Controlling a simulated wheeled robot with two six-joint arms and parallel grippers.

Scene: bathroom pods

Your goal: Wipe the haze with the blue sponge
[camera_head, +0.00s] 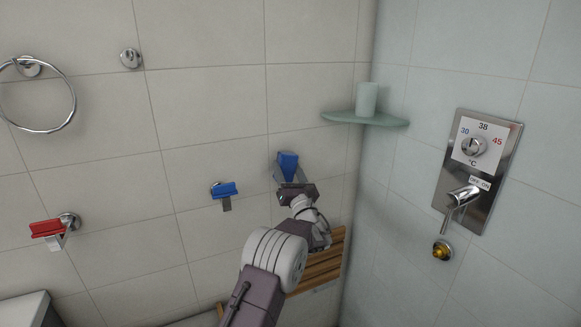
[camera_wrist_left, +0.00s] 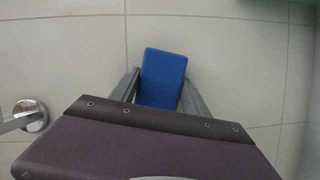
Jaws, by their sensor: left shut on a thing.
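The blue sponge (camera_head: 287,166) is held in my left gripper (camera_head: 290,180), in front of the tiled back wall near the corner. In the left wrist view the blue sponge (camera_wrist_left: 162,78) stands between the two grey fingers of my left gripper (camera_wrist_left: 158,95), which are shut on its sides. Whether the sponge touches the wall I cannot tell. No haze stands out clearly on the tiles in either view. My right gripper is not in view.
A corner shelf (camera_head: 344,117) with a pale cup (camera_head: 367,99) is above right of the sponge. A blue-topped wall holder (camera_head: 224,190) and a red one (camera_head: 48,228) are to the left. A wooden slatted seat (camera_head: 318,268) is below. A shower control panel (camera_head: 478,170) is on the right wall.

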